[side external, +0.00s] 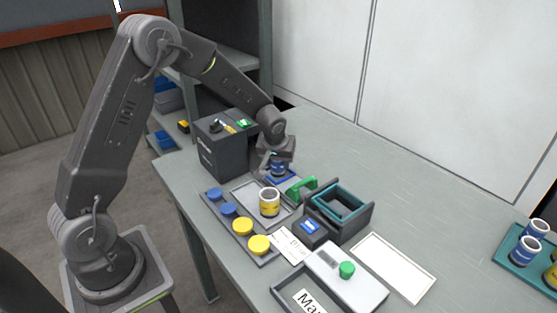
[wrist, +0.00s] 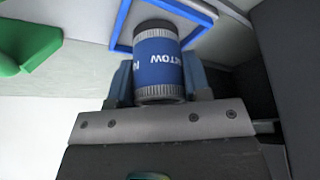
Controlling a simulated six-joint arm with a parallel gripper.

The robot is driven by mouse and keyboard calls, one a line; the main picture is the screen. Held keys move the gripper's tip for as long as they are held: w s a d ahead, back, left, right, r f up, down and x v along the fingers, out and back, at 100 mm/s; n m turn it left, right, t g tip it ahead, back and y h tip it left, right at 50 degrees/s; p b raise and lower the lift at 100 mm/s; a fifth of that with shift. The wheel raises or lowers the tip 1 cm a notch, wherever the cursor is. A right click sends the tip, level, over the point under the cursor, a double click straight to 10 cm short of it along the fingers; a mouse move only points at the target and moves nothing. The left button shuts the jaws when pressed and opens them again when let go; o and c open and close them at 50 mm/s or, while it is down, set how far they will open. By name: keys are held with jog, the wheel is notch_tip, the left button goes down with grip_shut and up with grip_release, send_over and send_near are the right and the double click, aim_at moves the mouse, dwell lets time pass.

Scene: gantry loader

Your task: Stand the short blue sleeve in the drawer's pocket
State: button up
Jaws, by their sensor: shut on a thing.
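My gripper (side external: 275,160) is low over the table beside the dark box, shut on the short blue sleeve (side external: 279,170). In the wrist view the sleeve (wrist: 158,68), blue with silver ends and white lettering, sits between the two fingers (wrist: 160,88). A blue square frame (wrist: 122,22) lies beyond the sleeve; it also shows under the gripper in the side view (side external: 289,186). I cannot tell whether the sleeve touches the surface there. An open dark box with a teal-lined opening (side external: 368,205) stands to the right; I cannot tell which opening is the drawer's pocket.
A green handle (side external: 303,187) stands close right of my gripper. The dark box (side external: 218,155) is close left. A teal tray (side external: 510,262) with more sleeves is far right. The table behind is clear.

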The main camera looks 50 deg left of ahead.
jog(key=shift+f, duration=0.1)
jog(key=o, duration=1.1)
jog(key=shift+o, duration=0.6)
jog(key=shift+o, duration=1.2)
notch_tip(320, 180, up, 9)
